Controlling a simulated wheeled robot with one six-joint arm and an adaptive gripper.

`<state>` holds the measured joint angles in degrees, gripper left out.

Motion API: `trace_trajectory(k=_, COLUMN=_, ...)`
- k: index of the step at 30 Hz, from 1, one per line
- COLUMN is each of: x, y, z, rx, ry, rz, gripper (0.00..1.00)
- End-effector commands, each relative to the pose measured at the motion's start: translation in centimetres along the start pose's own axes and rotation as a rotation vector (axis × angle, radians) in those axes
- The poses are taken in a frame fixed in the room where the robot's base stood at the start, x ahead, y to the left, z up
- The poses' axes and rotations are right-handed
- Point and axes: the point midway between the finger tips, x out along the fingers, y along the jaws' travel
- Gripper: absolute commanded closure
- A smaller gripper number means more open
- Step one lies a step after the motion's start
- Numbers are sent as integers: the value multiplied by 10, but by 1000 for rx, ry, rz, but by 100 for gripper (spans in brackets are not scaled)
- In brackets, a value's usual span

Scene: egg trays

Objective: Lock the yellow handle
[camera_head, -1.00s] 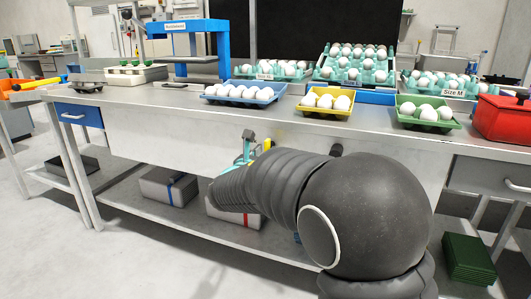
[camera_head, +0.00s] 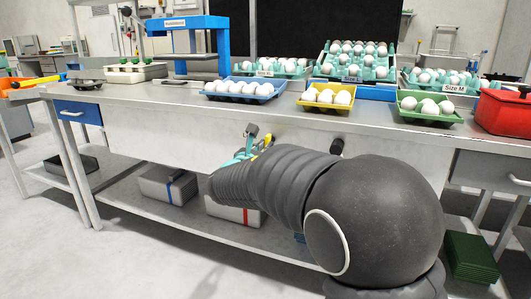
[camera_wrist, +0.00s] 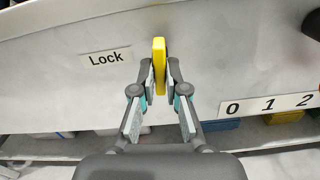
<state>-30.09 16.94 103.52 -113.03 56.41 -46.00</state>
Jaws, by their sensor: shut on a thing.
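The yellow handle (camera_wrist: 159,55) stands near upright on the white front panel in the wrist view. My gripper (camera_wrist: 160,72) is shut on it, with one finger on each side of its lower part. A label reading "Lock" (camera_wrist: 106,57) is on the panel to the left of the handle. In the head view my gripper (camera_head: 254,142) is at the bench's front panel, partly hidden behind my arm. Only a small piece of yellow shows beside it there.
A "0 1 2" scale (camera_wrist: 270,105) is on the panel, right of my gripper. Above, the bench top (camera_head: 170,93) holds a blue egg tray (camera_head: 238,98), a yellow tray (camera_head: 325,106), a green tray (camera_head: 430,118) and a red box (camera_head: 505,118). Grey boxes stand on the lower shelf.

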Motion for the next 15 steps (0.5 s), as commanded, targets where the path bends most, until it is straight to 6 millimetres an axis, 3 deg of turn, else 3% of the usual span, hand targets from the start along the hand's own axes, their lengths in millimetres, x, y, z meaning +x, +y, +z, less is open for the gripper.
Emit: trace_trajectory(k=15, x=0, y=0, z=-3, rx=195, ry=-1, rz=1, gripper=100)
